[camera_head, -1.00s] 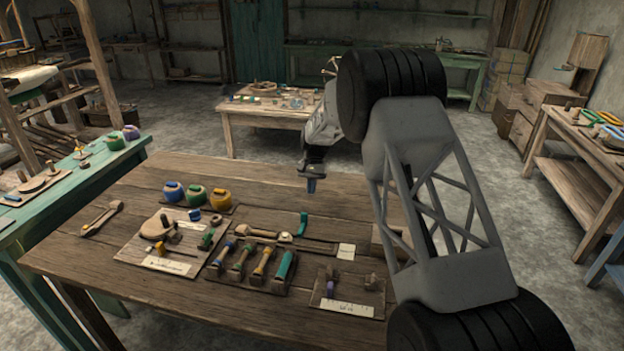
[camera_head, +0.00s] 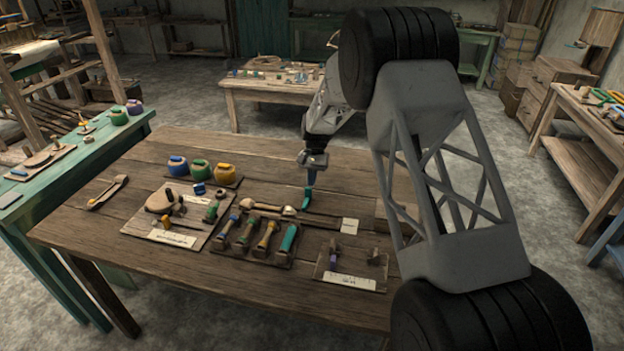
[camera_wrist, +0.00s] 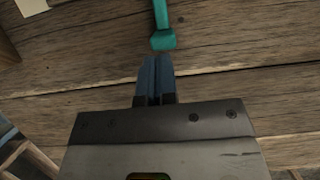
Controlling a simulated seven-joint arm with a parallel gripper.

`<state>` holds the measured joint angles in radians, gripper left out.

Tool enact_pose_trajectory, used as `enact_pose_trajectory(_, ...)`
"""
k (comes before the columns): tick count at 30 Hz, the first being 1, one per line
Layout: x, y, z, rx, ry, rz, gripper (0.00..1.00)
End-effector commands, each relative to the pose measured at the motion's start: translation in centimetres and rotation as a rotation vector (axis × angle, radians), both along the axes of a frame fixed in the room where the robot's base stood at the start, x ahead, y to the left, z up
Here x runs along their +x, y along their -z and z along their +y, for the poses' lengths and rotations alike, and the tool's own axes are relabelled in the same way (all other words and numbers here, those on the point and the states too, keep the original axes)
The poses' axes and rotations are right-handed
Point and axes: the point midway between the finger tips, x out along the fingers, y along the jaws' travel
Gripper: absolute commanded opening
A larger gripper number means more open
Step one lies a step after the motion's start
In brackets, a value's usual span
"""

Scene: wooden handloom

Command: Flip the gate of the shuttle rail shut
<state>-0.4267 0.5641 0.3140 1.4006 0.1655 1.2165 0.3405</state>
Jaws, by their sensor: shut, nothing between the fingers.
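The gate (camera_head: 307,199) is a small teal lever standing up from the shuttle rail (camera_head: 324,222), a thin dark strip on the wooden table. A pale wooden piece (camera_head: 268,208) lies along the rail to the gate's left. My gripper (camera_head: 311,181) is shut and empty, pointing down just above and behind the gate's top. In the wrist view, the gate's teal end (camera_wrist: 162,38) lies just beyond my blue fingertips (camera_wrist: 155,60), with a small gap in the picture. I cannot tell whether they touch; the rail is out of that view.
A rack of coloured-handled tools (camera_head: 254,240) lies in front of the rail. Blue, green and yellow pots (camera_head: 201,171) stand at the back left. A board with small pegs (camera_head: 350,270) lies at the front right. The table behind the gate is clear.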

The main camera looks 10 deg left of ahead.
Motion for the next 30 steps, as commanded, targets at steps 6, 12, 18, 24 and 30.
enact_pose_trajectory(6, -0.2, 0.0, 0.0, 0.0, 0.0, 0.0, 0.0)
enact_pose_trajectory(12, -1.8, -0.1, 0.0, -0.001, 0.001, 0.0, 0.0)
enact_pose_trajectory(18, -4.2, 0.0, 0.0, -0.001, 0.001, 0.001, 0.0)
enact_pose_trajectory(24, -5.6, 0.2, 0.0, -0.002, 0.0, 0.002, 0.0)
enact_pose_trajectory(30, -5.7, 0.3, -0.1, -0.003, 0.001, 0.003, 0.0)
